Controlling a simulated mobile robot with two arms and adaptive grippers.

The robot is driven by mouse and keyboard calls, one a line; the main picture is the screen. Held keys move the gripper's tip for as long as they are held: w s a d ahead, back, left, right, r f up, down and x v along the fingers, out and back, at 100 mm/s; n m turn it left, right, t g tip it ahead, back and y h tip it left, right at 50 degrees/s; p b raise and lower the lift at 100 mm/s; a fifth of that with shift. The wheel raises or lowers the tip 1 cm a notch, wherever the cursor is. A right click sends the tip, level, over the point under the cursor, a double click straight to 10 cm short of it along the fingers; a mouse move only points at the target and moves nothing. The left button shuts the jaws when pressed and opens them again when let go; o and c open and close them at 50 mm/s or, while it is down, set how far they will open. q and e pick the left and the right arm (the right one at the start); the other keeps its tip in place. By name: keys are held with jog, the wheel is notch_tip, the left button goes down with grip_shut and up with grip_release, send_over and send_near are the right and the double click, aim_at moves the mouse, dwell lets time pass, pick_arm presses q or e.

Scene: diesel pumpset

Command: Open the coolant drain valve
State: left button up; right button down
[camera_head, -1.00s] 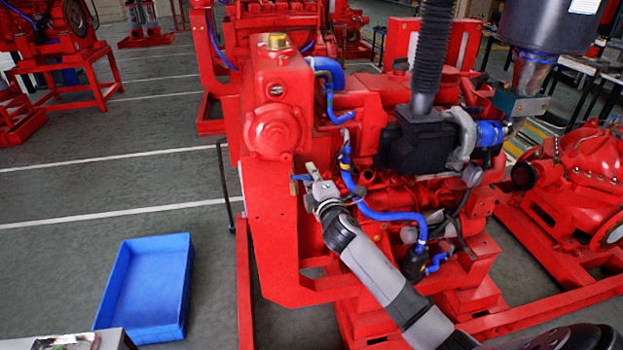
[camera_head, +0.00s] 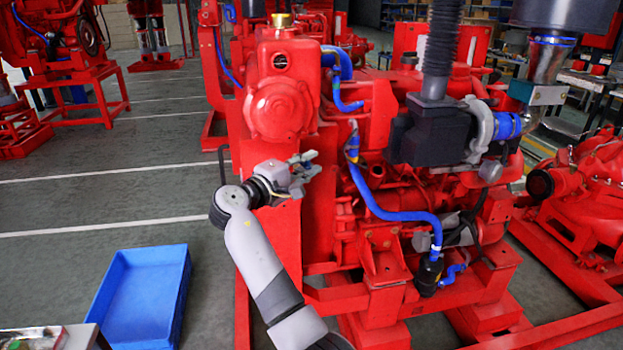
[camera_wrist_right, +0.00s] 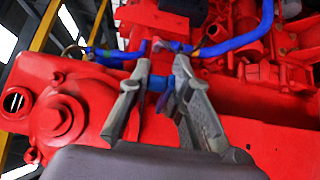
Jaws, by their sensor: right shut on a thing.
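The drain valve's small blue handle (camera_wrist_right: 158,84) shows in the right wrist view between my two grey fingertips. My right gripper (camera_wrist_right: 163,75) is shut on it. In the head view my right gripper (camera_head: 310,165) is at the side of the red engine, just below the round red cover. I cannot tell from these views how far the valve is turned. My left gripper is not in view.
The red engine (camera_head: 285,205) stands close around my right gripper, with a blue hose (camera_head: 380,208) to its right. A blue tray (camera_head: 178,298) lies on the floor at lower left. The grey floor (camera_head: 110,205) left of the engine is mostly clear.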

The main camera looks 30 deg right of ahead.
jog(key=m+g+b, duration=0.1)
jog(key=g, duration=0.1)
jog(key=a+m+g+h+b, duration=0.1)
jog(key=m+g+b, duration=0.1)
jog(key=g, duration=0.1)
jog(key=shift+w+a+r+m+g+h+b, duration=0.2)
jog(key=shift+r+m+g+h+b, duration=0.1)
jog(key=shift+r+m, duration=0.1)
jog(key=shift+r, duration=0.1)
jog(key=c, duration=1.6)
grip_release()
jog(key=shift+o, duration=0.2)
jog(key=shift+f, duration=0.2)
jog(key=shift+a+f, duration=0.1)
jog(key=a, duration=1.2)
jog(key=shift+s+g, duration=0.3)
